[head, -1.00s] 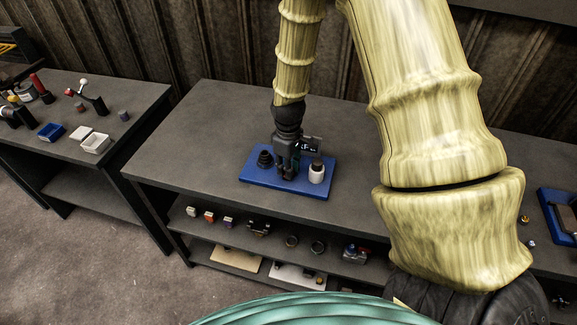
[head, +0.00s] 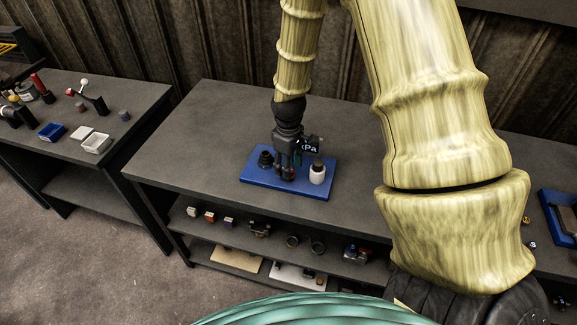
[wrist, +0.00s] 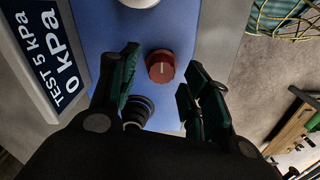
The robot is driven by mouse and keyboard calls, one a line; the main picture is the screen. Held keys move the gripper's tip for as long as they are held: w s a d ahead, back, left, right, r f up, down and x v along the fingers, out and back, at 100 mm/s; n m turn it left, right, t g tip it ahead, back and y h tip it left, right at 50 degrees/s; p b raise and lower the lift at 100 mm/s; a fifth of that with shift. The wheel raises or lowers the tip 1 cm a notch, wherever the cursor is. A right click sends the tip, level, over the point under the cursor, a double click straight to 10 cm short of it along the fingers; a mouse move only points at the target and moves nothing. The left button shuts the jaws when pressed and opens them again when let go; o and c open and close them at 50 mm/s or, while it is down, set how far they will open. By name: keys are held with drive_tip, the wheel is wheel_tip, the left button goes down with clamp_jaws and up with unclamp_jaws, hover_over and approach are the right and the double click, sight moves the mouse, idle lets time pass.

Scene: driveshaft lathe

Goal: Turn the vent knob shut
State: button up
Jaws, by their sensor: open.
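The vent knob (wrist: 161,66) is a small red round knob with a white line on its top, on a blue base plate (wrist: 102,28). In the head view a bit of the red knob (head: 290,176) shows by my fingertips. My gripper (head: 287,172) points down over the plate. In the wrist view my gripper (wrist: 162,64) is open, with one finger on each side of the knob and gaps between. A display (wrist: 45,50) reads "TEST 5 kPa" and "0 kPa"; it also shows behind my gripper in the head view (head: 312,146).
On the blue plate, a black ribbed part (head: 265,160) stands left of my gripper and a white cylinder with a dark top (head: 317,174) stands right. The grey bench (head: 205,150) is clear around the plate. Another bench (head: 75,140) with small trays stands left.

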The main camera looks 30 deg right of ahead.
wheel_tip(320, 180, up, 11)
idle(0.5)
idle(0.5)
